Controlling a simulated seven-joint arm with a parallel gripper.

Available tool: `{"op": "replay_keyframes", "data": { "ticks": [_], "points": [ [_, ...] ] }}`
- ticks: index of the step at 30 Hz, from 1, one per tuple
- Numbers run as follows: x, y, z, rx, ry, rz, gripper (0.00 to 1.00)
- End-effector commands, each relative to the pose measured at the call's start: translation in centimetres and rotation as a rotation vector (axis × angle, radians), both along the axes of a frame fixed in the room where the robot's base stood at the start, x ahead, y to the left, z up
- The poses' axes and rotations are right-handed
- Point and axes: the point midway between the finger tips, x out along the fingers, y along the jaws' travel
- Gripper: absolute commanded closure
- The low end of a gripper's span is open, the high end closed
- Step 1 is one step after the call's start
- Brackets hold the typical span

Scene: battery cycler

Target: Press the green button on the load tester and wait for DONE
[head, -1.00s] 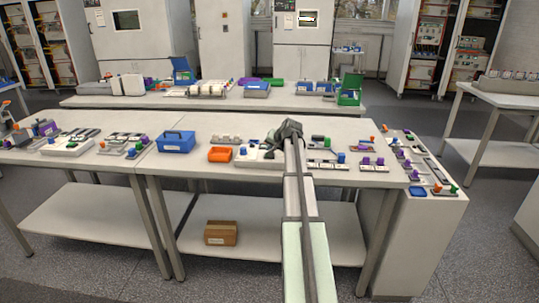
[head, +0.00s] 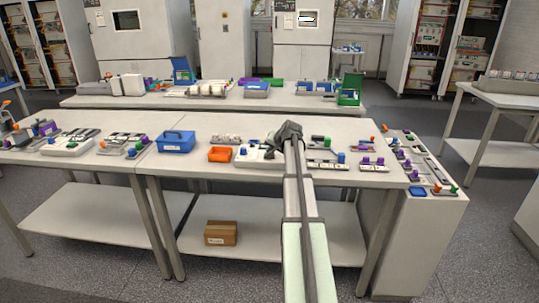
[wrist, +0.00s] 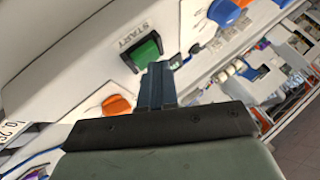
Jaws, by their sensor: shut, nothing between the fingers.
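The load tester is a white box (head: 250,162), partly hidden behind my arm on the front bench in the head view. In the wrist view its white panel (wrist: 75,62) fills the upper left. The green button (wrist: 142,53) sits there in a dark frame, with the word START beside it. My gripper (wrist: 157,68) is shut and empty. Its fingertips are right at the green button and overlap its edge in the picture; I cannot tell whether they touch or press it. In the head view my gripper (head: 284,132) is over the tester. No DONE readout is legible.
An orange part (wrist: 117,105) and a blue knob (wrist: 224,12) are near the button. A label with digits shows at the left edge. An orange bin (head: 220,155) and a blue case (head: 176,142) stand left of the tester. Small parts lie to the right.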

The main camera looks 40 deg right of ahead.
Motion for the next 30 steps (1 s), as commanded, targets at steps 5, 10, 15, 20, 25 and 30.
{"op": "replay_keyframes", "data": {
  "ticks": [5,10,15,20,25,30],
  "points": [
    [0.0,0.0,-0.2,0.001,0.001,0.001,1.00],
    [0.0,0.0,-0.3,0.001,0.001,0.001,1.00],
    [0.0,0.0,-0.3,0.001,0.001,0.001,1.00],
    [0.0,0.0,0.0,0.000,0.001,0.000,1.00],
    [0.0,0.0,0.8,0.000,0.001,0.000,1.00],
    [0.0,0.0,1.5,0.001,0.001,0.001,1.00]
  ]
}}
